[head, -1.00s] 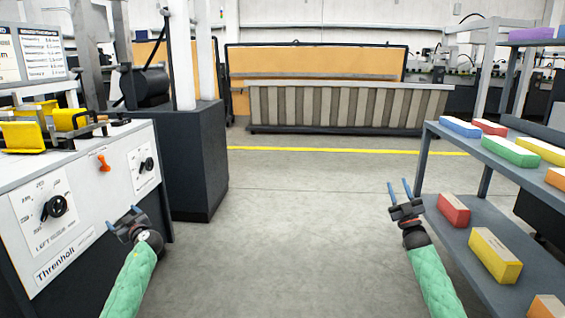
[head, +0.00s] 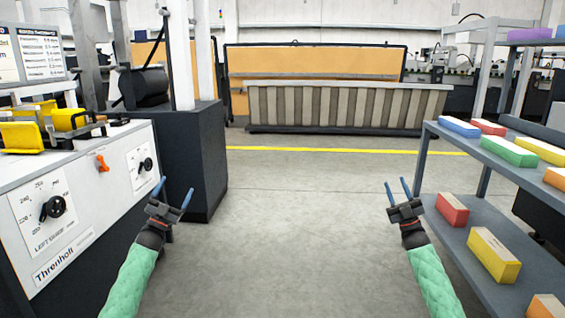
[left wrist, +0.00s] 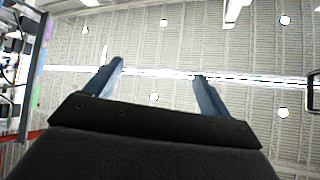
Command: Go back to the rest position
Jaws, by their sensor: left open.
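My left gripper (head: 173,190) is open and empty, its two blue fingers spread and pointing up and forward. It is in front of the white machine panel's right end, apart from it. In the left wrist view its fingers (left wrist: 158,80) are apart with nothing between them, and the ceiling shows behind. My right gripper (head: 396,188) is open and empty, left of the shelf rack, with its two blue fingers apart.
The white panel (head: 90,225) with black knobs and an orange lever (head: 102,163) stands at the left. The rack (head: 445,250) at the right holds several coloured boxes. Clear floor (head: 285,220) lies between, with a long ribbed bin (head: 345,108) beyond.

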